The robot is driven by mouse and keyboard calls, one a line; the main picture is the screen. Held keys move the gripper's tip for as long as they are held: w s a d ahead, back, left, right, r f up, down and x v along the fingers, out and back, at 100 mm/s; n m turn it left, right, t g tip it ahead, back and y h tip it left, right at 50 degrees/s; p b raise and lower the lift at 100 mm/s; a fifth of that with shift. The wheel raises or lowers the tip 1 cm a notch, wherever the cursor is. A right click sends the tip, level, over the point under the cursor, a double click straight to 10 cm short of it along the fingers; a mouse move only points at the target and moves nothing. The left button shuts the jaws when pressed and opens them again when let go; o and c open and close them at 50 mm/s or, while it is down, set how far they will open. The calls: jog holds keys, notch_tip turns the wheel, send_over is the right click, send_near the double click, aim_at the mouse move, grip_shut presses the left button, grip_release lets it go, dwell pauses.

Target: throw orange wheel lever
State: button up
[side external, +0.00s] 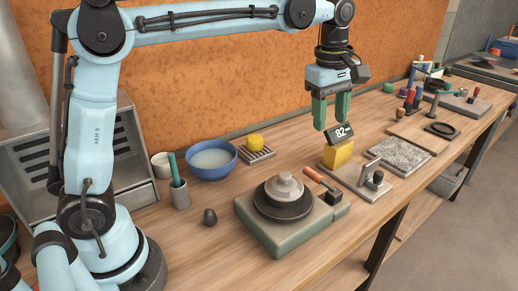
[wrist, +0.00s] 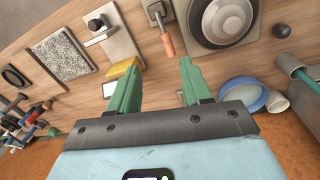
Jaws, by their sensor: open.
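The orange-handled lever (side external: 316,175) sits at the right side of the grey-green potter's wheel base (side external: 280,232), by a dark block (side external: 335,197). In the wrist view, the lever's orange handle (wrist: 167,45) points toward my gripper. A pale stepped piece (side external: 284,186) sits on the dark round wheel head (side external: 264,205). My gripper (side external: 331,121) has green fingers, points down and is open with nothing between them. It hangs above and behind the lever, apart from it. In the wrist view, the gap between the fingertips (wrist: 160,65) lies just short of the handle.
A yellow block (side external: 338,156) with an "82" display (side external: 340,134) stands below my gripper. A grey board with a metal fitting (side external: 375,178) and a speckled slab (side external: 398,154) lie to the right. A blue bowl (side external: 209,173) and a cup with a green tool (side external: 180,195) stand left.

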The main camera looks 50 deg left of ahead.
jog(key=s+a+m+t, duration=0.1)
jog(key=s+a+m, duration=0.1)
jog(key=s+m, duration=0.2)
jog(key=m+g, duration=0.2)
jog(key=m, duration=1)
send_over(210, 211)
notch_tip(210, 211, down, 14)
jog(key=shift+s+f, duration=0.1)
jog(key=shift+f, duration=3.65)
jog(key=shift+r, duration=2.2)
jog(key=s+d+r, duration=0.2)
jog(key=d+r, duration=0.1)
jog(key=d, duration=0.3)
jog(key=shift+s+r, duration=0.15)
jog(key=shift+r, duration=0.25)
